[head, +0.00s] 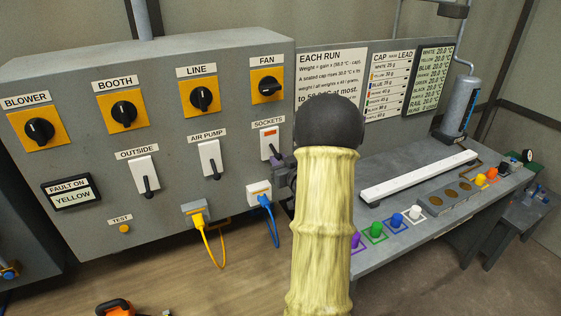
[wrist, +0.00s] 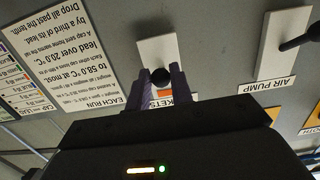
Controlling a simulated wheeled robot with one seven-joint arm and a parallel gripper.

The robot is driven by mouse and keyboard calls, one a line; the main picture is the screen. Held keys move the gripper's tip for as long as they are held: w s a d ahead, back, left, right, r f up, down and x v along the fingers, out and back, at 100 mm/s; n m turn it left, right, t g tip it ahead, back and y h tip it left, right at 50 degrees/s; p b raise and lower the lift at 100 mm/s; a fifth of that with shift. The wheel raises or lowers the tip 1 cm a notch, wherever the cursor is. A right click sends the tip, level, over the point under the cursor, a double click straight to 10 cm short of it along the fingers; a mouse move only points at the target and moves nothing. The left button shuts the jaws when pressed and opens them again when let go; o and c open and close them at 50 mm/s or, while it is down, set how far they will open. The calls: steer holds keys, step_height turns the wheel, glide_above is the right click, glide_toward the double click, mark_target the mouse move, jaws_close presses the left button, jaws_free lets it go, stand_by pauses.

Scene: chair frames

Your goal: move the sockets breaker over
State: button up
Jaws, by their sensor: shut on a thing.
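The sockets breaker (head: 269,139) is a white plate under the SOCKETS label on the grey panel, with an orange-red mark near its top. Its lower part is hidden by my gripper (head: 277,161) in the head view. In the wrist view, which looks upside down, the breaker's white plate (wrist: 158,49) shows beyond my fingers. My gripper's purple fingers (wrist: 162,75) are shut on the breaker's lever, whose black round end (wrist: 160,77) sits between them. The exact tilt of the lever is hard to tell.
The air pump breaker (head: 209,158) and outside breaker (head: 144,175) are to the left, with black levers pointing down. Yellow (head: 203,230) and blue (head: 268,211) plugs and cables hang below. A bench (head: 400,248) with coloured caps stands right.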

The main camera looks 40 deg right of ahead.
steer(key=shift+f, duration=0.15)
steer(key=shift+w+f+b, duration=0.3)
steer(key=shift+f+b, duration=0.4)
steer(key=shift+b, duration=0.1)
steer(key=shift+w+d+f+b, duration=0.15)
steer(key=shift+f+b, duration=0.15)
steer(key=shift+b, duration=0.2)
steer(key=o, duration=0.9)
steer(key=shift+w, duration=0.1)
steer(key=shift+c, duration=0.2)
steer(key=shift+r, duration=0.1)
steer(key=b+v, duration=0.5)
steer(key=v, duration=1.2)
steer(key=shift+s, duration=0.2)
